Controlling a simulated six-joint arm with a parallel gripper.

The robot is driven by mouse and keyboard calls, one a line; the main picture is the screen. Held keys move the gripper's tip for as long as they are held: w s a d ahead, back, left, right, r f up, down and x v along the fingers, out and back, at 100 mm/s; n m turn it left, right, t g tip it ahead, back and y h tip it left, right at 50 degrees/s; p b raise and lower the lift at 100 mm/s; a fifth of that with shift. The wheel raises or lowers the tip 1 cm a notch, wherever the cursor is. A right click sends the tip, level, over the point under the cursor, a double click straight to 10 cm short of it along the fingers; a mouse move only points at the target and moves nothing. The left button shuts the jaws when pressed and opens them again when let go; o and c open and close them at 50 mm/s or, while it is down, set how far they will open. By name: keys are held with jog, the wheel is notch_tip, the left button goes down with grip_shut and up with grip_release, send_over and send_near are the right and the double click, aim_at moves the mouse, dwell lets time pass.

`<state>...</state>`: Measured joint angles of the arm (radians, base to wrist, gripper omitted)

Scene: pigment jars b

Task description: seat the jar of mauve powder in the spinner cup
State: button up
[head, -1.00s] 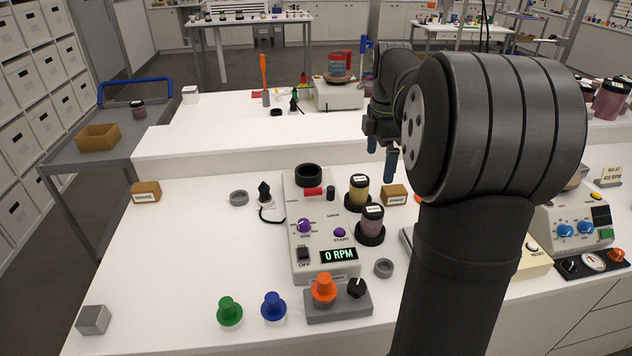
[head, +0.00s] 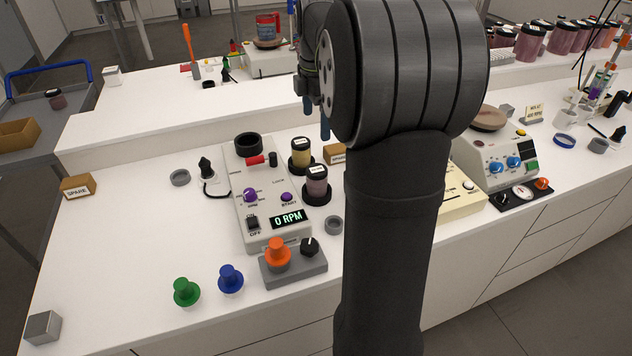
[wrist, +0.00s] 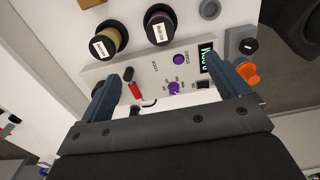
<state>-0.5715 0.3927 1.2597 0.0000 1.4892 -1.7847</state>
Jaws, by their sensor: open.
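The jar of mauve powder (head: 316,187) has a black lid with a white label. It stands upright in a black round holder right of the spinner in the head view and shows near the top of the wrist view (wrist: 160,30). The spinner (head: 262,205) is a pale box reading 0 RPM. Its black cup (head: 248,147), at the far end, looks empty. In the wrist view the cup is mostly hidden behind the left finger. My gripper (head: 316,118) is open and empty above the bench, beyond the jars in the head view. Its blue fingers (wrist: 163,66) show in the wrist view.
A jar of yellow powder (head: 301,153) stands in its own holder just behind the mauve jar. A grey ring (head: 333,225) and a control box with an orange knob (head: 277,252) lie in front. Green (head: 186,291) and blue (head: 230,278) knobs stand at front left.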

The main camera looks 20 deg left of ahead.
jog(key=shift+c, duration=1.3)
jog(key=n+t+y, duration=0.2)
jog(key=n+t, duration=0.7)
jog(key=n, duration=0.2)
send_near(317, 184)
jog(key=x, duration=0.4)
jog(key=w+r+x, duration=0.1)
jog(key=x, duration=0.4)
jog(key=a+x, duration=0.1)
jog(key=x, duration=0.3)
jog(key=shift+w+r, duration=0.1)
jog(key=shift+w, duration=0.3)
